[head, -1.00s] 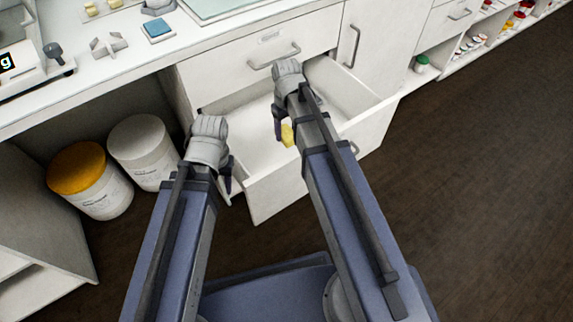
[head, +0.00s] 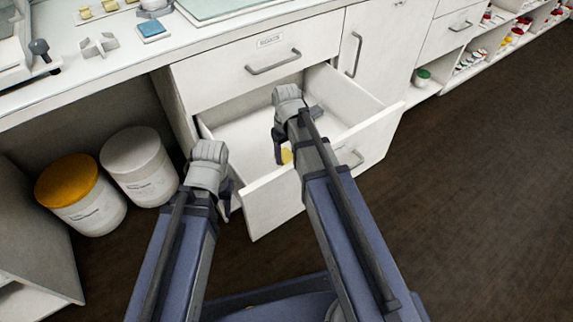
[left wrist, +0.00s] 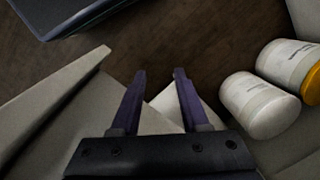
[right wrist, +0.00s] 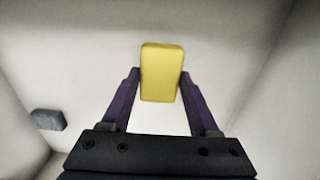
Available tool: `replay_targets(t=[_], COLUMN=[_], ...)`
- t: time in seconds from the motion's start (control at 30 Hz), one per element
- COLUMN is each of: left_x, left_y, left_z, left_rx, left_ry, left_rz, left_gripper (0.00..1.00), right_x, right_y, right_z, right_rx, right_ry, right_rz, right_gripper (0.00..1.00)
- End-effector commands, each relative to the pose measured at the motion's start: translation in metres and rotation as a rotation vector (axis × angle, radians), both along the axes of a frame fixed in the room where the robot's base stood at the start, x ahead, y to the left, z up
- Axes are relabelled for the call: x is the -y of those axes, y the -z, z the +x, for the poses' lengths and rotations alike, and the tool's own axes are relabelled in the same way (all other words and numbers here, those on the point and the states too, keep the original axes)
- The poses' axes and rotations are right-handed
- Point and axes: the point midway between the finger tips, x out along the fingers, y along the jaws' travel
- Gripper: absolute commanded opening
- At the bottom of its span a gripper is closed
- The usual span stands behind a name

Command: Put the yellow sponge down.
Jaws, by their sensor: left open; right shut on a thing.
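The yellow sponge (right wrist: 161,72) is a small upright-looking block between the fingers of my right gripper (right wrist: 161,88) in the right wrist view. In the head view a bit of the sponge (head: 287,156) shows beside the right gripper (head: 281,148), over the open white drawer (head: 240,137). The right gripper is shut on it. Whether the sponge touches the drawer floor I cannot tell. My left gripper (left wrist: 154,85) is open and empty. In the head view the left gripper (head: 228,195) is by the drawer's left front corner.
A grey block (right wrist: 48,119) lies in the drawer in the right wrist view. Two tubs, one with an orange lid (head: 67,179) and one with a white lid (head: 132,150), stand left of the drawer. The counter (head: 120,62) above holds a blue pad (head: 152,29).

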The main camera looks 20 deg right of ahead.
Motion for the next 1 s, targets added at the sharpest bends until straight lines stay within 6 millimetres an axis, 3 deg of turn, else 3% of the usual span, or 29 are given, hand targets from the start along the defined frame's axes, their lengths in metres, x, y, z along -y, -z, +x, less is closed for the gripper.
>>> replay_targets(t=[0.4, 0.83, 0.87, 1.0], left_x=[0.001, 0.001, 0.001, 0.001], left_y=[0.039, 0.042, 0.040, 0.040], left_z=[0.000, 0.000, 0.000, 0.000], left_rx=[0.001, 0.000, 0.000, 0.000], left_ry=[0.006, 0.007, 0.007, 0.007], left_rz=[-0.003, -0.004, -0.004, -0.004], left_gripper=[0.45, 0.45, 0.45, 0.45], right_x=[0.000, 0.000, 0.000, 0.000], right_y=[0.039, 0.041, 0.040, 0.040], right_z=[0.000, 0.000, 0.000, 0.000], right_rx=[0.000, 0.000, 0.000, 0.000], right_ry=[0.000, 0.000, 0.000, 0.000], right_rz=[0.000, 0.000, 0.000, 0.000], right_gripper=[0.16, 0.16, 0.63, 0.79])
